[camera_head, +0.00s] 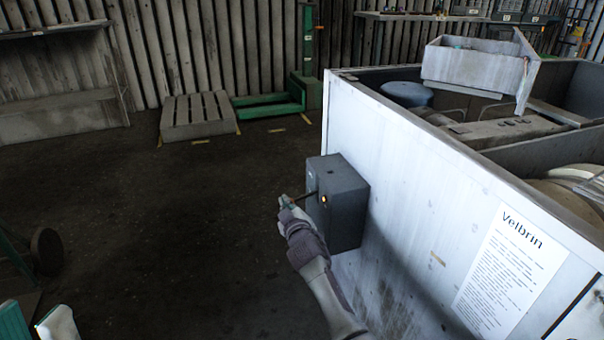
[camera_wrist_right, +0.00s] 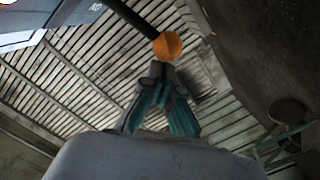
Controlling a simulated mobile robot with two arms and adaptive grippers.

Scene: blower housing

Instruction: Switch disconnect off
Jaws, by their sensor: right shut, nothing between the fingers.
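The disconnect is a dark grey box (camera_head: 345,205) fixed to the side wall of the white blower housing (camera_head: 415,190). A thin dark lever (camera_head: 309,195) sticks out from its face to the left, beside a small glowing orange spot (camera_head: 323,199). In the right wrist view an orange knob (camera_wrist_right: 167,46) caps the dark lever (camera_wrist_right: 132,18). My right gripper (camera_head: 285,201) is shut and empty at the lever's outer end. In the wrist view its teal fingers (camera_wrist_right: 164,78) come together just short of the knob; contact cannot be told.
A "Velbrin" label (camera_head: 510,262) is on the housing wall. An open bin (camera_head: 475,65) stands on the housing's top. A pallet (camera_head: 198,115) and a green frame (camera_head: 270,105) lie at the back. The dark floor (camera_head: 190,220) left of the box is clear.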

